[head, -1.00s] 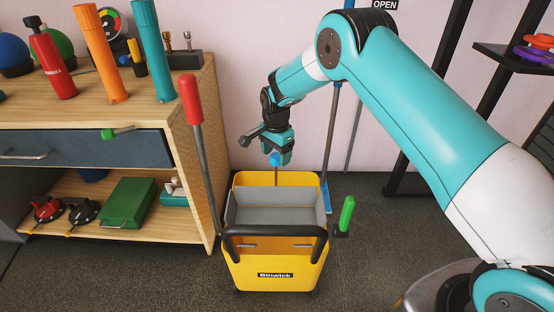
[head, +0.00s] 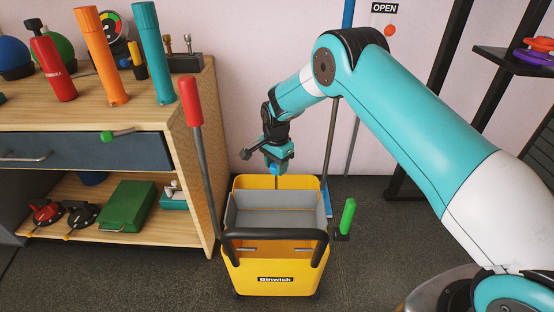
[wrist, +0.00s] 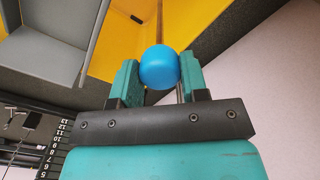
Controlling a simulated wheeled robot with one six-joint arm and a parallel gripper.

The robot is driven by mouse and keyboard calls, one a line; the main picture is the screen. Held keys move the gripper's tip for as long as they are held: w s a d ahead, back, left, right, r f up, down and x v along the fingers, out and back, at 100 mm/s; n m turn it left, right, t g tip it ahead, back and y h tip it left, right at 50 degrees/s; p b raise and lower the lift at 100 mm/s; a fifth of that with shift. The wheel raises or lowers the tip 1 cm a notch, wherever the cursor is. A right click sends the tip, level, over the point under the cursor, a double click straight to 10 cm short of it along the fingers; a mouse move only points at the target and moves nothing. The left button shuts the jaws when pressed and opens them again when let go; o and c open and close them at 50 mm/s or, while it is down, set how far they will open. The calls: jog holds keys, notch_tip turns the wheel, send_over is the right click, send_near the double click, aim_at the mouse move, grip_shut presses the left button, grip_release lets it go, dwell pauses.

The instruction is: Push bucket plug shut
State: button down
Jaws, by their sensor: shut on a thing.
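A yellow bucket (head: 275,268) with "Binwick" on its front stands on the floor, with a grey insert (head: 272,218) inside. A blue knob (head: 275,169) on a thin upright rod sits at the bucket's back edge. My gripper (head: 277,161) is above the back of the bucket, pointing down. In the wrist view my gripper (wrist: 158,74) has its two teal fingers closed on the sides of the blue knob (wrist: 158,66), and the rod runs from the knob towards the yellow bucket wall. The plug end of the rod is hidden inside the bucket.
A red-handled lever (head: 193,103) rises left of the bucket, beside a wooden cabinet (head: 190,120). A green handle (head: 347,214) is at the right. A black bar (head: 275,233) crosses the front. An OPEN sign (head: 384,8) with a red dot is on the wall.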

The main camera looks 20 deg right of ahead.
jog(key=shift+f, duration=0.75)
jog(key=c, duration=0.6)
grip_release()
jog(key=shift+r, duration=0.1)
notch_tip(320, 180, up, 17)
jog(key=p, duration=0.6)
jog(key=shift+r, duration=0.1)
jog(key=shift+r, duration=0.1)
